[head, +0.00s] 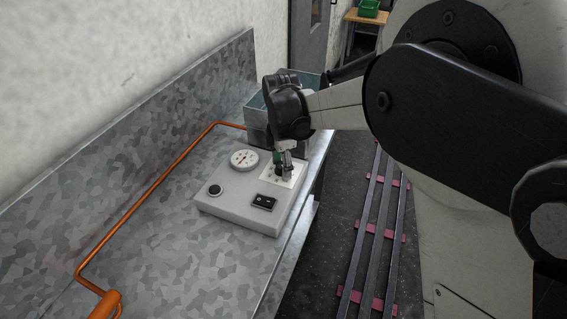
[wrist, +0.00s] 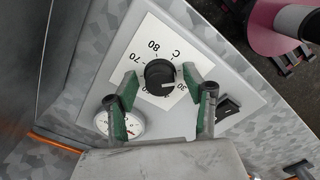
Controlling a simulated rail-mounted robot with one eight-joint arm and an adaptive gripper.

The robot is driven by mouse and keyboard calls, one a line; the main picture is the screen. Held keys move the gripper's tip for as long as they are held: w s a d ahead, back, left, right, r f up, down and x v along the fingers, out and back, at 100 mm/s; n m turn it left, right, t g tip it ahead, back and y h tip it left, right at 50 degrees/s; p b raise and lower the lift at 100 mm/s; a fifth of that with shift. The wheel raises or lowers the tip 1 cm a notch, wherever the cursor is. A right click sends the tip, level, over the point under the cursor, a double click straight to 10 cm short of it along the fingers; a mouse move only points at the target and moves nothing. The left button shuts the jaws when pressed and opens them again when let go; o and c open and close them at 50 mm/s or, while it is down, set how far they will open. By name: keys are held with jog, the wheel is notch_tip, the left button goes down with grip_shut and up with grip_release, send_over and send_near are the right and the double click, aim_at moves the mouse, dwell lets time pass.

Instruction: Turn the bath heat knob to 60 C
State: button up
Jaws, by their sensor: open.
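The black heat knob (wrist: 160,77) stands on a white scale plate (wrist: 135,50) in the wrist view. The figures 70 and 80 and the letter C read clearly on the plate; other figures are partly hidden. A small pale mark shows on the knob's lower right, but I cannot tell which figure it points to. My gripper (wrist: 160,78) is open, with one green-padded finger on each side of the knob and small gaps between. In the head view my gripper (head: 284,158) points down over the plate (head: 297,176) and mostly hides the knob.
The grey control box (head: 240,215) also carries a round gauge (head: 243,159), a black button (head: 215,190) and a black rocker switch (head: 263,202). A metal bin (head: 258,133) stands behind it. An orange pipe (head: 155,190) runs along the bench (head: 165,255). The bench front is clear.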

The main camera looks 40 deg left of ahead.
jog(key=c, duration=1.1)
